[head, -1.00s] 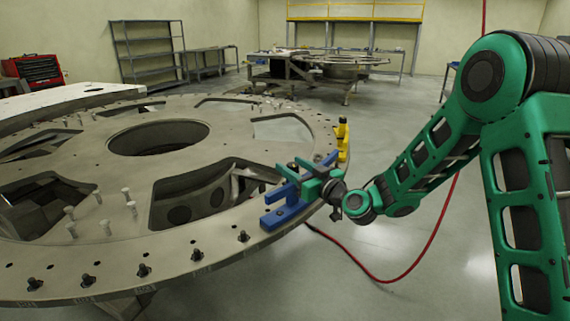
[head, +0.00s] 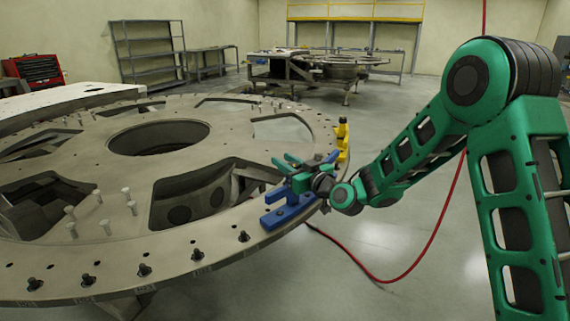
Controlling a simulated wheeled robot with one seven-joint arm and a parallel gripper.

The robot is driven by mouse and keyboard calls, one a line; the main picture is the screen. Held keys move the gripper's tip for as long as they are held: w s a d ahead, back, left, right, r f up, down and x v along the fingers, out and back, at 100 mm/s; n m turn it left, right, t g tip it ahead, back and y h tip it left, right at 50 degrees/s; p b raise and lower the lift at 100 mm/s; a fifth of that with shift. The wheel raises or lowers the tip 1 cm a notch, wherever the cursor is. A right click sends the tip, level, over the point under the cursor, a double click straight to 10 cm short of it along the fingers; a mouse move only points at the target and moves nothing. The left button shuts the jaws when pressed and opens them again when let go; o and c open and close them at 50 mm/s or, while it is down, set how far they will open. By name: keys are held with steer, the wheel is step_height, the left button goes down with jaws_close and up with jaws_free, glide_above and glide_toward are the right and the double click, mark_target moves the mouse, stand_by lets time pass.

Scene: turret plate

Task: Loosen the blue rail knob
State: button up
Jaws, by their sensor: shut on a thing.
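The blue rail (head: 288,214) lies along the right rim of the large grey turret plate (head: 200,247). My green gripper (head: 288,165) is over the middle of the rail, its fingers pointing left and inward over the plate. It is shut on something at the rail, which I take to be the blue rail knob. The knob itself is hidden by the fingers and wrist, so its turn cannot be seen. A yellow fixture (head: 342,140) stands on the rim beyond the blue rail.
Several black bolts (head: 144,270) stand along the near rim, and several pale pins (head: 131,207) stand on the plate. Large openings cut through the plate. A red hose (head: 386,281) hangs and runs over the floor at right. Floor right of the plate is otherwise clear.

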steer(key=shift+n+g+y, duration=0.4)
steer(key=shift+n+y, duration=0.1)
steer(key=shift+s+a+n+g+y, duration=0.2)
steer(key=shift+s+n+g+y, duration=0.15)
steer(key=shift+n+g+y, duration=0.9)
steer(key=shift+s+a+n+g+y, duration=0.3)
steer(key=shift+n+g, duration=0.65)
steer(key=shift+g, duration=0.8)
steer(key=shift+s+a+n+g+y, duration=0.1)
steer(key=shift+s+n+g+y, duration=0.25)
steer(key=shift+n+g+y, duration=0.95)
steer(key=shift+g+h, duration=0.3)
steer(key=shift+h, duration=0.05)
steer(key=o, duration=1)
steer(key=shift+o, duration=0.2)
steer(key=shift+d, duration=0.1)
steer(key=v, duration=1)
steer(key=shift+d, duration=0.25)
steer(key=shift+f, duration=0.1)
